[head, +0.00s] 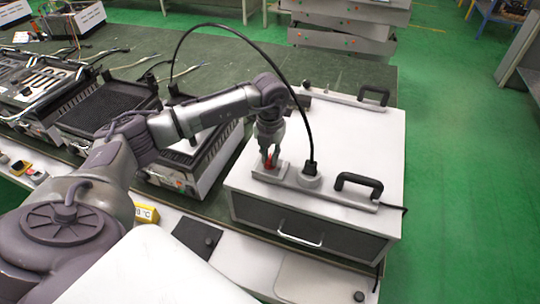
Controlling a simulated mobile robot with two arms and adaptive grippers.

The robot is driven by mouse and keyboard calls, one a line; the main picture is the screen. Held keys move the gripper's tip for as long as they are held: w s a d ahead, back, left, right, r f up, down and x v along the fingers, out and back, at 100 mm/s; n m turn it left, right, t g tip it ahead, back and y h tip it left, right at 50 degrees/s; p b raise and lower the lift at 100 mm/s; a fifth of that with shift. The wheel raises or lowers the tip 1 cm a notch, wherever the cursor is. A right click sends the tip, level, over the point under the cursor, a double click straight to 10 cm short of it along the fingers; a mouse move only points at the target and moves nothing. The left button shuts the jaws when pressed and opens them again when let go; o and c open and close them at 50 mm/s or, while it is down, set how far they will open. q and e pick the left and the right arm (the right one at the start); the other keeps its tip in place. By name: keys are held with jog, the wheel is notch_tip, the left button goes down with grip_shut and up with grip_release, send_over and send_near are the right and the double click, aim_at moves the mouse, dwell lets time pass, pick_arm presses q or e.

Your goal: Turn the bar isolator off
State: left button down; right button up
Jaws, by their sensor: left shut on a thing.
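The bar isolator appears as a small red part (268,162) on a light bar mount on top of a white box (350,139). My left gripper (269,158) reaches down from above and is shut on this red part. The fingers partly hide it, so its exact setting cannot be read. My right gripper is not in view.
A black cable (300,95) arches over my left arm to a plug (310,168) beside the gripper. Black handles (358,184) stand on the box. Grill-like appliances (110,108) crowd the left bench. Green floor lies open at right.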

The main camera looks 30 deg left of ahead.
aim_at(270, 158)
pick_arm(q)
jog(key=c, duration=1.1)
grip_release()
jog(key=shift+r, duration=0.1)
notch_tip(270, 158, up, 12)
jog(key=shift+f, duration=0.1)
